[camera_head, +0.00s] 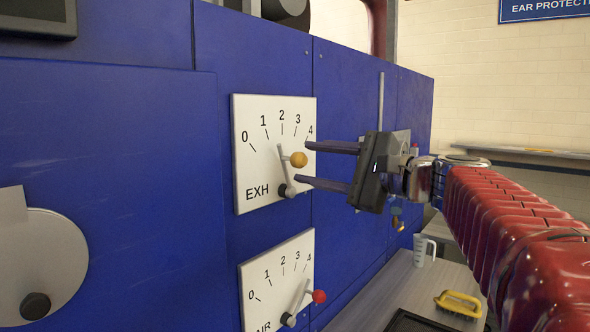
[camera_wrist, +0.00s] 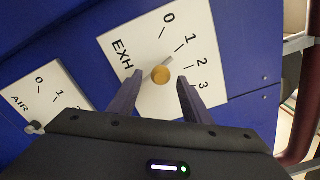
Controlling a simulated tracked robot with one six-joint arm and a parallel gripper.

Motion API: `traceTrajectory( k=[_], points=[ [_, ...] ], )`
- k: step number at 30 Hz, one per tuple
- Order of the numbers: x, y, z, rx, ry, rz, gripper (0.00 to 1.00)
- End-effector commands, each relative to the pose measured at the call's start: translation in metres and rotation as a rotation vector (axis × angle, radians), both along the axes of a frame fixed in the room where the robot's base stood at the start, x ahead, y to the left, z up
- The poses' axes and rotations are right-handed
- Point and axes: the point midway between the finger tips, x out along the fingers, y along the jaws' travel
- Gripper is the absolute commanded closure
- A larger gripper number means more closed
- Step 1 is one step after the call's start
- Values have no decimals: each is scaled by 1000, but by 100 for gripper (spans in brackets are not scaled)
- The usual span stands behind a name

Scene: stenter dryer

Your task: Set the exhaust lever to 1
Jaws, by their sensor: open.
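The exhaust lever is a short grey bar (camera_head: 282,161) with a yellow-brown knob (camera_head: 298,159) on the white EXH dial plate (camera_head: 255,170). It points nearly straight up, close to the 2 mark. My gripper (camera_head: 305,165) is open and faces the plate from the right. In the head view its fingertips are just right of the knob, one above and one below its height. In the wrist view the knob (camera_wrist: 161,75) shows between the open fingertips, apart from both. Whether the tips have reached the knob's depth is hard to tell.
Below is the AIR dial (camera_head: 270,285) with a red-knobbed lever (camera_head: 318,297). The blue panel (camera_head: 150,180) is a flat wall behind both dials. A bench at lower right holds a measuring jug (camera_head: 424,252) and a yellow-handled brush (camera_head: 458,303). Space before the EXH plate looks clear.

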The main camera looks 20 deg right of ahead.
Motion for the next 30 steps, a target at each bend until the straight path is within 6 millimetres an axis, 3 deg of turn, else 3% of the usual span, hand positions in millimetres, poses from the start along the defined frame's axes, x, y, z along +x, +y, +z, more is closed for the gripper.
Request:
traceTrajectory(
  k=[30],
  points=[
    [-95,-65,-1,-1,1,-2,56]
  ],
)
